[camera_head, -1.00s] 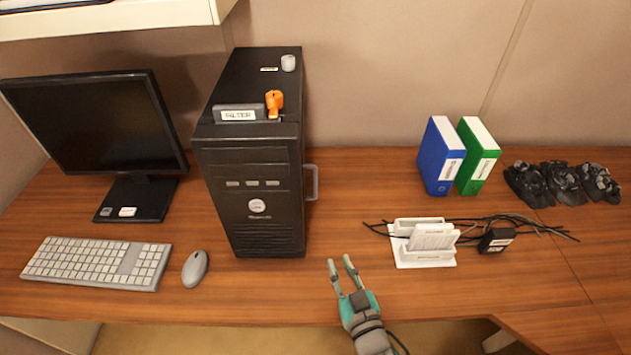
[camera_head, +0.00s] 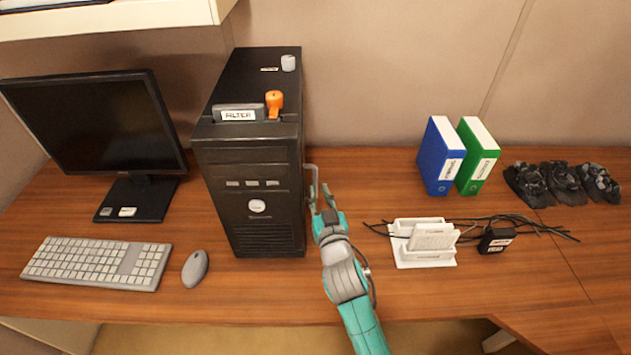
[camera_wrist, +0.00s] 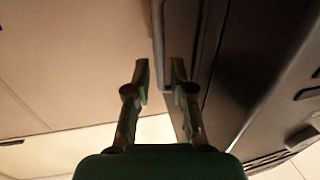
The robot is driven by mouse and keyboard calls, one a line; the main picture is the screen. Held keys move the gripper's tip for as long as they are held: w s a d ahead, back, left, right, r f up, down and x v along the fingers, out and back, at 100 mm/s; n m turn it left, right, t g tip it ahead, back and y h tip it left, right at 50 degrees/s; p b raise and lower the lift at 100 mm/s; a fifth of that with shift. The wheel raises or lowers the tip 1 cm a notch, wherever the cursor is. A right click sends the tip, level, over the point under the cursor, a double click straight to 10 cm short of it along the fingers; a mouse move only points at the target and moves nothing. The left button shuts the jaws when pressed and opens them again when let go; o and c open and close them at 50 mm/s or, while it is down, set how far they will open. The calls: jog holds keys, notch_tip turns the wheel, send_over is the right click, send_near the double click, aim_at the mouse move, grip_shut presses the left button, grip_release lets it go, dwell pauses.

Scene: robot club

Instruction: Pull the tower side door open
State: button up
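The black computer tower (camera_head: 250,165) stands upright on the desk. Its side door faces right and carries a grey bar handle (camera_head: 312,172); the door looks closed against the case. In the wrist view the handle (camera_wrist: 158,45) shows as a vertical grey bar beside the dark tower side (camera_wrist: 222,60). My gripper (camera_head: 322,192) is at the lower end of the handle, just right of the tower. In the wrist view my gripper (camera_wrist: 160,68) is open, its two fingers apart, with the handle's lower end ahead between the tips. I cannot tell whether they touch it.
A monitor (camera_head: 95,120), keyboard (camera_head: 97,262) and mouse (camera_head: 195,268) lie left of the tower. A white stand (camera_head: 425,255) with cables and binders (camera_head: 440,157) is to the right. An orange clip (camera_head: 274,103) sits on the tower. The desk between handle and binders is clear.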

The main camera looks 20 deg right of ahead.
aim_at(316, 183)
jog(key=shift+w+d, duration=0.15)
jog(key=shift+w, duration=1)
jog(key=shift+w+d, duration=0.15)
jog(key=shift+w, duration=1)
grip_shut()
